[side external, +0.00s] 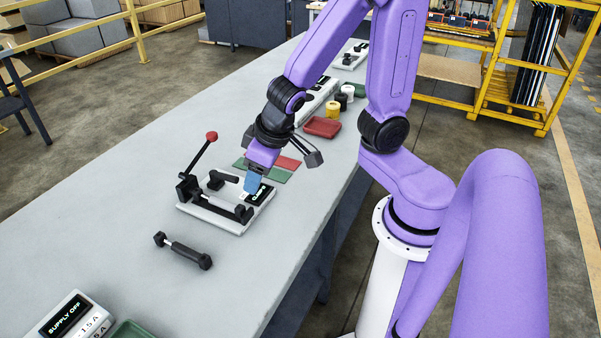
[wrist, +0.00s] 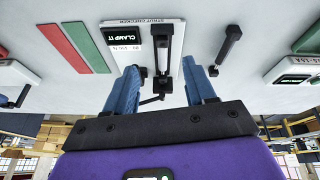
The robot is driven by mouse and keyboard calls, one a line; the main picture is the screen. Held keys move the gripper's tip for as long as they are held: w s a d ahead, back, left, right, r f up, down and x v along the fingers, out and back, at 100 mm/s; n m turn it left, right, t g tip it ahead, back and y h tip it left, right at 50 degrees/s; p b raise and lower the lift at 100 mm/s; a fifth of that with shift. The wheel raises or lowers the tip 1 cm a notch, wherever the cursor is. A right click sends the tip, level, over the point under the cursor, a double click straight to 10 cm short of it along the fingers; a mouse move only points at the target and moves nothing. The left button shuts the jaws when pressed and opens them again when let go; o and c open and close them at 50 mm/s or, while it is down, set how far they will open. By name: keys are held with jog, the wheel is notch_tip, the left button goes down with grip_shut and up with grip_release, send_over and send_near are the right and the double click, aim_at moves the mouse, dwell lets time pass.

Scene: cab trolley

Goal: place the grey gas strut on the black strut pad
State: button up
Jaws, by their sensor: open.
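A dark strut-shaped piece (side external: 183,250), with black ends and a thin light rod, lies loose on the bench in front of the strut checker (side external: 208,212). It also shows at the right in the wrist view (wrist: 229,43). A similar dark bar with a light rod (wrist: 164,58) lies along the checker bed; I cannot tell which is the grey gas strut. I cannot make out a separate black strut pad. My gripper (side external: 251,186) is open, above the checker's right side near its display. In the wrist view its blue fingers (wrist: 162,85) stand apart on either side of the checker bar.
The checker display (wrist: 123,38) reads "CLAMP IT". Its red-knobbed lever (side external: 203,152) stands up at the left. Green and red mats (side external: 283,162) lie behind. A red tray (side external: 322,127) and small cylinders stand farther back. A supply box (side external: 70,315) is at the front left.

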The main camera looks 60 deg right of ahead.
jog(key=s+r+n+g, duration=0.4)
jog(key=s+n, duration=0.6)
jog(key=s, duration=0.5)
jog(key=shift+d+n+y, duration=0.3)
jog(key=shift+n, duration=0.1)
jog(key=shift+w, duration=0.1)
